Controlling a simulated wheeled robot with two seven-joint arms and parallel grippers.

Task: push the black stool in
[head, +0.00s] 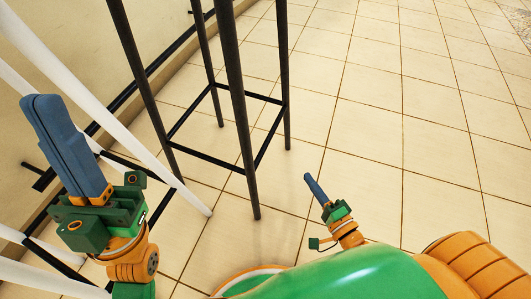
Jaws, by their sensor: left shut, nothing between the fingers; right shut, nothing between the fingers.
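The black stool (238,92) stands upright on the tiled floor in the upper middle of the head view. Its legs and lower crossbars show, and its seat is out of the picture. My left gripper (52,120) is at the left with its blue fingers shut and empty, pointing up. It is left of the black stool, apart from it in the picture. My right gripper (311,182) is below and right of the stool's legs, with its blue fingers shut and empty. I see no contact between the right gripper and the stool.
White legs (140,143) of another piece of furniture stand at the left, close to my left gripper. A pale wall (70,50) with a dark bar runs along the left. The tiled floor (410,130) to the right of the stool is clear.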

